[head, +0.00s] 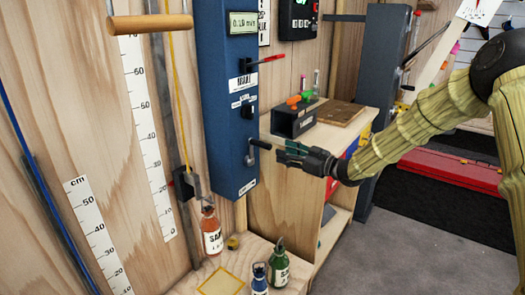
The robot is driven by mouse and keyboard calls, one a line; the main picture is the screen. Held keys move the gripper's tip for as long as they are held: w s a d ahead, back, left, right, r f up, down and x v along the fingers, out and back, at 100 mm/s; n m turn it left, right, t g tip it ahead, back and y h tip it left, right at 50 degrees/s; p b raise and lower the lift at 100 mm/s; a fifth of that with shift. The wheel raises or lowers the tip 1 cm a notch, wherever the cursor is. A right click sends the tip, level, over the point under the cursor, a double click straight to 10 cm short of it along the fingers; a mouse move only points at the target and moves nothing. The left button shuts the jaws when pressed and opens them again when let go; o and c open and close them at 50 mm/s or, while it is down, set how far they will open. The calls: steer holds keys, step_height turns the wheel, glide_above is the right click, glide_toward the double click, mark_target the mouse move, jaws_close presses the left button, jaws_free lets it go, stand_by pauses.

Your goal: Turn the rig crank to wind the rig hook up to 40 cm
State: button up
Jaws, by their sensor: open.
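The rig is a tall blue box (226,95) on the wooden wall, with a small display at its top. The rig crank (252,152) is at the box's lower front, with its dark handle sticking out to the right. My gripper (281,153) is open just right of the crank handle; I cannot tell whether it touches. A yellow cord (175,85) runs down left of the box beside a cm scale (146,135). An orange bottle (211,232) stands below there.
A blue bottle (259,279) and a green bottle (278,263) stand on the low wooden bench, near a yellow square outline (221,282). A wooden cabinet (275,195) with a black box (294,119) on top stands behind my gripper. Grey floor is clear at lower right.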

mark_target(252, 141)
steer(key=x, duration=1)
steer(key=shift+w+a, duration=0.2)
steer(key=shift+a, duration=0.05)
jaws_close()
